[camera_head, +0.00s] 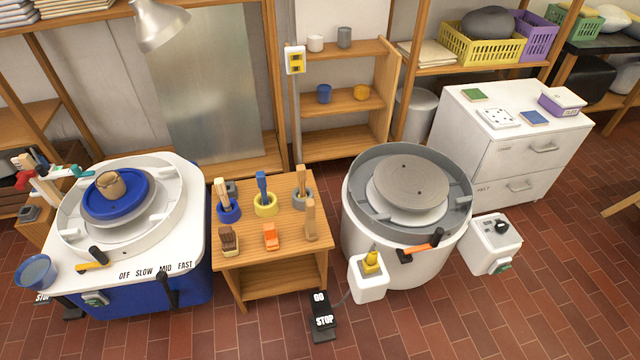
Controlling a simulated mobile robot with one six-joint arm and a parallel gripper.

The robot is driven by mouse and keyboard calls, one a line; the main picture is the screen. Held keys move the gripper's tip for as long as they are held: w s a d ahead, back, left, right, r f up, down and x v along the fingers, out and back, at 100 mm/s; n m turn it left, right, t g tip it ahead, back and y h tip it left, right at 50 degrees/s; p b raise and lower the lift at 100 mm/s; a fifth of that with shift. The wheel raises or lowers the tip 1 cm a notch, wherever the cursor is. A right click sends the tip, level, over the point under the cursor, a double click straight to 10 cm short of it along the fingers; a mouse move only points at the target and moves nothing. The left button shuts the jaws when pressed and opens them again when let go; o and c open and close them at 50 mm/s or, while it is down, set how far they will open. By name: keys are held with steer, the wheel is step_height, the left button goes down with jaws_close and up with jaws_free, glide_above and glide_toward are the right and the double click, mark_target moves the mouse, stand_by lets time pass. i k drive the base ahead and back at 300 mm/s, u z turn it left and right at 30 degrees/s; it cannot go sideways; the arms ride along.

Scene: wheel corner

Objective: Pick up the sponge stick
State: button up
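I cannot tell for sure which item is the sponge stick. A wooden table between the two wheels holds several upright tools. A wooden-handled tool (222,190) stands in a blue ring holder, a blue-handled one (262,186) in a yellow holder, and a wooden one (301,182) in a grey holder. In front are a brown brush (229,239), an orange piece (270,237) and an upright wooden stick (310,220). A yellow item (371,261) sits on a white box at the right wheel. Their lower ends are partly hidden. My gripper is not in view.
The left wheel (68,231) carries a brown pot on a blue disc. The right wheel (464,201) has a bare grey disc. A black pedal (320,318) lies on the floor before the wooden table (232,259). A white cabinet (487,141) stands right. Brick floor in front is mostly clear.

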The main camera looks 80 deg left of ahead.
mark_target(301, 169)
steer(key=u, duration=0.25)
steer(key=i, duration=0.5)
steer(key=u, duration=0.65)
steer(key=k, duration=0.25)
steer(key=u, duration=2.5)
steer(key=k, duration=0.15)
steer(key=u, duration=1)
